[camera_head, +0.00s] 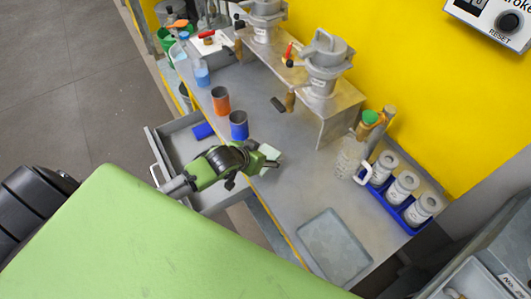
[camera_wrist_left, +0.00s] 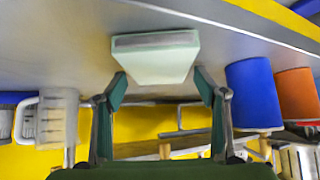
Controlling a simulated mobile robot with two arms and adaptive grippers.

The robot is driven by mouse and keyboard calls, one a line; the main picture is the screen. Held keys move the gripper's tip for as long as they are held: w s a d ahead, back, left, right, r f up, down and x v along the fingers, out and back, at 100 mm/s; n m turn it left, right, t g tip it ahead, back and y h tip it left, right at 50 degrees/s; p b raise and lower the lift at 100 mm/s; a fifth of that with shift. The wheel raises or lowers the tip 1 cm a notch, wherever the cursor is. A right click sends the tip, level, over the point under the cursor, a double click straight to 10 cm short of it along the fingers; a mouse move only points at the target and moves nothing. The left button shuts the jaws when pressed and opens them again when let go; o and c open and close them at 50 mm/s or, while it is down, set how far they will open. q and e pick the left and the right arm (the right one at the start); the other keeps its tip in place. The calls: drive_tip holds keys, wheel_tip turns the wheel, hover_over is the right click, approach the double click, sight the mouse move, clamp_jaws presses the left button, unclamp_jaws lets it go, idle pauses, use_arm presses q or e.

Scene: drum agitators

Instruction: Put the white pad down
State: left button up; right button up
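The white pad (camera_head: 271,153) looks pale greenish and shows at the tip of my left gripper (camera_head: 266,157), near the front edge of the grey workbench. In the left wrist view the pad (camera_wrist_left: 155,62) lies between the two fingertips of the left gripper (camera_wrist_left: 160,80), which press against its two sides. The pad's far end face looks grey. The bench surface shows close to the pad; I cannot tell whether they touch. My right gripper is not in view.
A blue cup (camera_head: 239,126) and an orange cup (camera_head: 221,101) stand left of the pad. An open drawer (camera_head: 173,152) is below the edge. A flat grey tray (camera_head: 335,246) and a blue rack with jars (camera_head: 385,203) stand right. Bare bench lies between.

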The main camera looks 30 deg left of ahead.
use_arm(q)
drive_tip(key=shift+r, duration=0.25)
drive_tip(key=v, duration=1.2)
idle(0.3)
